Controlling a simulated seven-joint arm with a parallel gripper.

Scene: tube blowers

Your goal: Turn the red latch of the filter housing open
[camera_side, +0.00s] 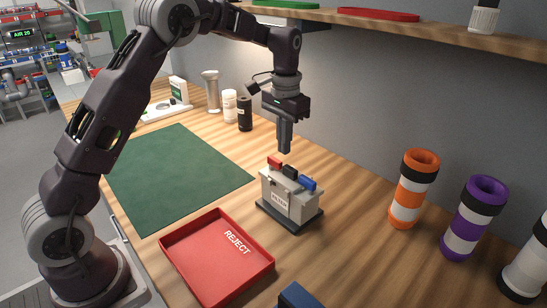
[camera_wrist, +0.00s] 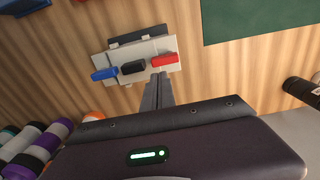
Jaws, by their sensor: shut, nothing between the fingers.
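The filter housing (camera_side: 290,195) is a light grey box on a dark base, standing on the wooden bench. Three latches sit in a row on its top: the red latch (camera_side: 274,162), a black latch (camera_side: 290,172) and a blue latch (camera_side: 307,183). In the wrist view the red latch (camera_wrist: 165,60) is at the right end of the row on the housing (camera_wrist: 128,47). My gripper (camera_side: 285,150) is shut and empty, pointing down just above the red latch's end of the housing. In the wrist view its fingertips (camera_wrist: 160,78) show just below the red latch, apparently apart from it.
A red REJECT tray (camera_side: 187,284) lies in front of the housing, and a green mat (camera_side: 170,170) lies to the left. Striped tubes, orange (camera_side: 413,190) and purple (camera_side: 474,217), stand at the right. A shelf (camera_side: 400,27) overhangs the back. Bench between housing and tubes is clear.

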